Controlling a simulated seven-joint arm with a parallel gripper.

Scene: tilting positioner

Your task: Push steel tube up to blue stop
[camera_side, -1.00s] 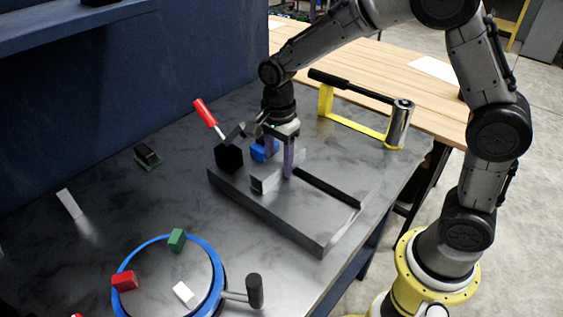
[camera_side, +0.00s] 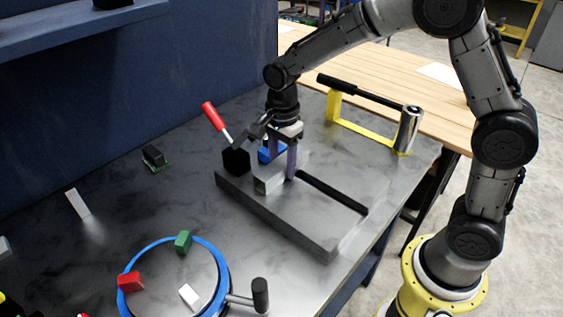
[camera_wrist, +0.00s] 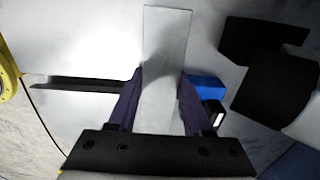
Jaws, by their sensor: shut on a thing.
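The steel tube, a pale grey square bar, lies on the dark fixture plate; its near end (camera_side: 268,184) shows in the side view. In the wrist view the tube (camera_wrist: 166,45) runs lengthwise between my purple fingers. My gripper (camera_side: 289,174) points down and is shut on the tube; it also shows in the wrist view (camera_wrist: 160,80). The blue stop (camera_side: 269,153) sits just behind my fingers in the side view. In the wrist view the blue stop (camera_wrist: 206,88) is right of the right finger. The tube's far end is hidden, so I cannot tell whether it touches the stop.
A toggle clamp with a red handle (camera_side: 213,116) and black block (camera_side: 236,161) stands left of the tube. A black rail (camera_side: 333,191) lies right. A yellow-framed tool (camera_side: 368,126) stands behind. A blue-rimmed turntable (camera_side: 222,262) with small blocks is at front left.

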